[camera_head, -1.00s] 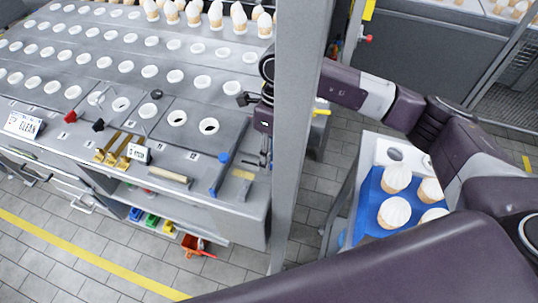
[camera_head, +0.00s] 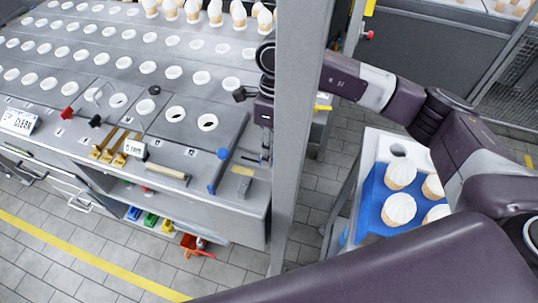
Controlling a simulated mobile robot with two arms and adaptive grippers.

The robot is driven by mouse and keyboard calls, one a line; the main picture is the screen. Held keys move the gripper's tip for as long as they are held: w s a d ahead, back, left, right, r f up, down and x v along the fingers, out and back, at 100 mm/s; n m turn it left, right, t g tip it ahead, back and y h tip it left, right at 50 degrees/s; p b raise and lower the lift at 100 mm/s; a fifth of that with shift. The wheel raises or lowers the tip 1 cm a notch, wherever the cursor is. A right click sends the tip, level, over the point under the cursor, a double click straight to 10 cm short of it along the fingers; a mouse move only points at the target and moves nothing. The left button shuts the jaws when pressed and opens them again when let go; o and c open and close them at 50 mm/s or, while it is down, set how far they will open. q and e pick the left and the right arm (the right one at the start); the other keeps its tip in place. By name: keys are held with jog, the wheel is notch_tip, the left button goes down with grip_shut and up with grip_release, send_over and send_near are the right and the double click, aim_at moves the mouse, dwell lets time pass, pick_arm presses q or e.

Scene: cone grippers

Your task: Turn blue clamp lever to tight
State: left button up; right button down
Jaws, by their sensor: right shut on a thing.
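The blue clamp lever (camera_head: 218,172) stands near the right front corner of the grey metal worktop, with a blue knob at its upper end and a blue part at its lower end. My right gripper (camera_head: 265,152) is to the right of the lever, above the worktop's right end and partly hidden behind the grey post. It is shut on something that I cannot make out. A gap shows between the gripper and the blue lever. My left gripper is not in view.
The upright grey post (camera_head: 296,130) crosses in front of my right arm. A blue tray (camera_head: 372,208) with several topped cones stands on a cart at the right. On the worktop are a wooden-handled tool (camera_head: 166,172), brass pieces (camera_head: 113,146) and a white CLEAN sign (camera_head: 18,121).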

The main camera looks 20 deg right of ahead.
jog(key=c, duration=2)
grip_release()
jog(key=r, duration=0.4)
jog(key=w+d+r, duration=0.1)
jog(key=r, duration=0.3)
jog(key=w+r, duration=0.1)
jog(key=r, duration=0.3)
jog(key=shift+d, duration=0.2)
